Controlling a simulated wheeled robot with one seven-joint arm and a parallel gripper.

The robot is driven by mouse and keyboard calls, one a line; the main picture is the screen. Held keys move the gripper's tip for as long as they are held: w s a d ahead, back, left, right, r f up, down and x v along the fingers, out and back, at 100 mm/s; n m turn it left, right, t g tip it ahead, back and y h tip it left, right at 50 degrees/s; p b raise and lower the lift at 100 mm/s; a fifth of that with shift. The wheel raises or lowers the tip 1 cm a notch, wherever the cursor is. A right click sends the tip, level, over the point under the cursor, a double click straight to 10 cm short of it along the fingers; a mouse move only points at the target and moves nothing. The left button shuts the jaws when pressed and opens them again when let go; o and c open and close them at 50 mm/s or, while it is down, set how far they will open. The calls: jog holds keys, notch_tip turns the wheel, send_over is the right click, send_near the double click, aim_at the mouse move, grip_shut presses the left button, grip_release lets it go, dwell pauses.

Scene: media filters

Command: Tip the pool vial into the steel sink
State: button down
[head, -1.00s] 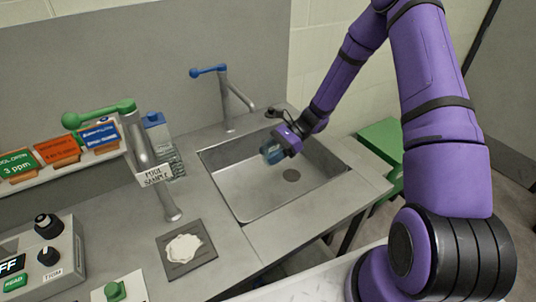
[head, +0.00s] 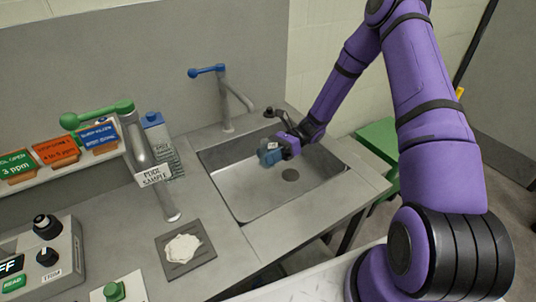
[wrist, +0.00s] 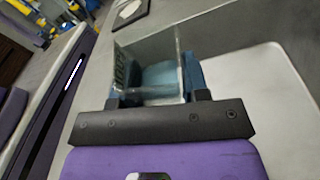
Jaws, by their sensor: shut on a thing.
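The steel sink (head: 250,198) is set into the bench, with its drain showing at the bottom. My gripper (head: 280,151) is over the sink, towards its right and back side. It is shut on the pool vial (head: 268,154), a small clear square vessel with blue at its end. In the wrist view the vial (wrist: 148,50) sits between the finger pads of my gripper (wrist: 160,95), with bluish liquid or tint inside. The sink's pale basin shows beside it. I cannot tell whether liquid is leaving the vial.
A blue-handled tap (head: 225,98) stands behind the sink. A green-handled tap (head: 150,160) labelled pool sample stands to the left, above a grey tile with white material (head: 184,248). A bottle (head: 158,135) stands behind it. A control box (head: 45,258) is at front left.

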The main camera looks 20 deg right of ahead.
jog(key=shift+s+a+m+g+y, duration=0.1)
jog(key=shift+m+g+y, duration=0.2)
jog(key=shift+y, duration=0.1)
jog(key=shift+s+a+m+y, duration=0.1)
jog(key=shift+m+y, duration=0.3)
jog(key=shift+s+m+y, duration=0.1)
jog(key=shift+m+y, duration=0.3)
jog(key=shift+y, duration=0.1)
jog(key=shift+s+a+m+y, duration=0.1)
jog(key=shift+m+y, duration=0.3)
jog(key=shift+m, duration=0.1)
